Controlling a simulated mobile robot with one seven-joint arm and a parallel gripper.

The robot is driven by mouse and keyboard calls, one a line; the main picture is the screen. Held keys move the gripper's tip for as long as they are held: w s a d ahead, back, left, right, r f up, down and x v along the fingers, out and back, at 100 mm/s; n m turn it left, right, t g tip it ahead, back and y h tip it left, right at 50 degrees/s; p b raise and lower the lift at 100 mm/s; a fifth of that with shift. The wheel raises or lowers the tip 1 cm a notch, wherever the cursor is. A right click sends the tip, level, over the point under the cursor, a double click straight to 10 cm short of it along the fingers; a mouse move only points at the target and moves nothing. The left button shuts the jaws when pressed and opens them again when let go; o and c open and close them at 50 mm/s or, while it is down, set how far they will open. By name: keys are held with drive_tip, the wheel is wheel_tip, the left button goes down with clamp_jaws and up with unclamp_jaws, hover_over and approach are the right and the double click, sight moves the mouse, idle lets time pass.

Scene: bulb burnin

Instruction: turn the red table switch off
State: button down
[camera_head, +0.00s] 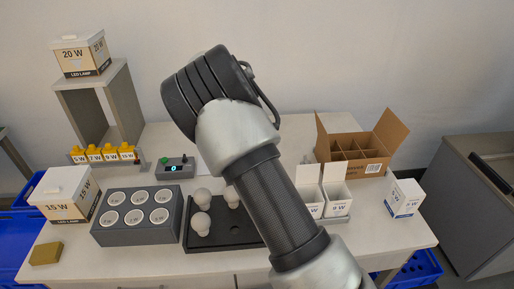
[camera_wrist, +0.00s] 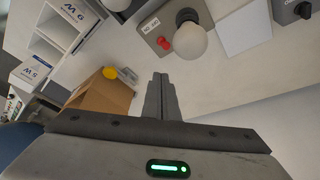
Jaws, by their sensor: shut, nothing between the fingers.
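The red switch (camera_wrist: 165,44) shows in the wrist view as a small red lever on a grey box (camera_wrist: 149,29) with a white label. A round pale bulb (camera_wrist: 190,42) sits in a dark socket beside it; I cannot tell if it is lit. My gripper (camera_wrist: 162,76) is shut and empty, its fingers pointing toward the switch from below in the picture, apart from it. In the head view my arm covers the middle of the table, and neither the red switch nor my fingertips show.
An open cardboard box (camera_head: 359,150) stands at the back right; it also shows in the wrist view (camera_wrist: 99,97). A grey bulb tray (camera_head: 137,233), a dark tray (camera_head: 215,240) with bulbs, and a small display unit (camera_head: 174,168) stand left of my arm.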

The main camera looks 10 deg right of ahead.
drive_tip(key=v, duration=0.7)
drive_tip(key=s+d+r+n+y+p, duration=0.15)
drive_tip(key=s+d+r, duration=0.25)
drive_tip(key=s+r, duration=0.4)
drive_tip(key=s+d+r+n+y, duration=0.25)
drive_tip(key=s+d+r, duration=0.3)
drive_tip(key=s, duration=0.35)
drive_tip(key=s+r+n+t, duration=0.1)
drive_tip(key=s+n, duration=0.1)
drive_tip(key=s, duration=0.8)
drive_tip(key=s+r+n+t+p, duration=0.1)
drive_tip(key=s+n, duration=0.2)
drive_tip(key=s, duration=0.7)
drive_tip(key=shift+s+d+t+h, duration=0.25)
drive_tip(key=shift+t+h, duration=0.05)
drive_tip(key=shift+t, duration=0.1)
